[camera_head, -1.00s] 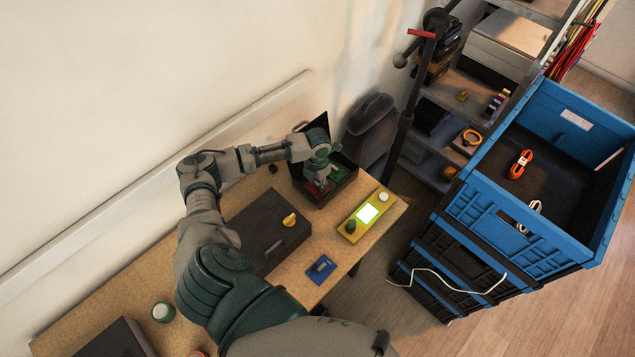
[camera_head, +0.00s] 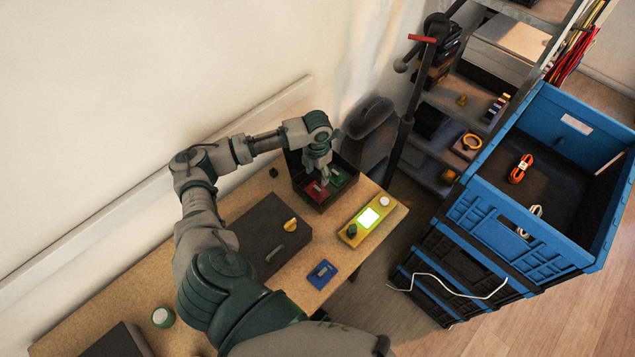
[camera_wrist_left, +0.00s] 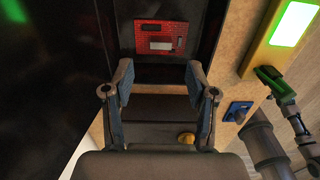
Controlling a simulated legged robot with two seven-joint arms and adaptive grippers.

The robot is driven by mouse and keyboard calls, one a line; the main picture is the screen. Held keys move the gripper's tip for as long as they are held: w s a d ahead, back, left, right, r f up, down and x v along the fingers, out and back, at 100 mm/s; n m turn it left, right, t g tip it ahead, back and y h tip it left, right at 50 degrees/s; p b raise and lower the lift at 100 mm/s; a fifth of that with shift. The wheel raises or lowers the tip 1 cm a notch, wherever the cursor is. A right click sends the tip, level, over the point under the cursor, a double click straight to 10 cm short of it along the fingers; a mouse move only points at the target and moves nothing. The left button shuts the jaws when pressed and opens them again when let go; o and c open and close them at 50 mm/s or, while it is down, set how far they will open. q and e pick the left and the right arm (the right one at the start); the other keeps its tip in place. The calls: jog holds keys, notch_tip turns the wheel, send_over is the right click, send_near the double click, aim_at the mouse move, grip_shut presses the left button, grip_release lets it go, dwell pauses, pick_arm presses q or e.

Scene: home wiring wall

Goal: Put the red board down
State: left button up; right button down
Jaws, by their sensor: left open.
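The red board (camera_head: 317,191) lies inside the open dark case (camera_head: 324,207) on the bench. A green board (camera_head: 338,178) lies beside it in the same case. My left gripper (camera_head: 323,176) is above the case, with its fingers pointing down. In the left wrist view the red board (camera_wrist_left: 160,38) lies flat, with a pale block on it. There my left gripper (camera_wrist_left: 160,85) has its two fingers spread wide apart with nothing between them, and the red board shows beyond them.
A yellow panel with a lit screen (camera_head: 367,217) stands right of the case. A blue board (camera_head: 322,274) lies near the bench's front edge. A closed dark box (camera_head: 262,237) sits left. Blue crates (camera_head: 522,235) stand at right.

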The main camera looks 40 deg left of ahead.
pick_arm(q)
notch_tip(320, 180, up, 4)
jog(key=shift+a, duration=0.1)
dwell(0.6)
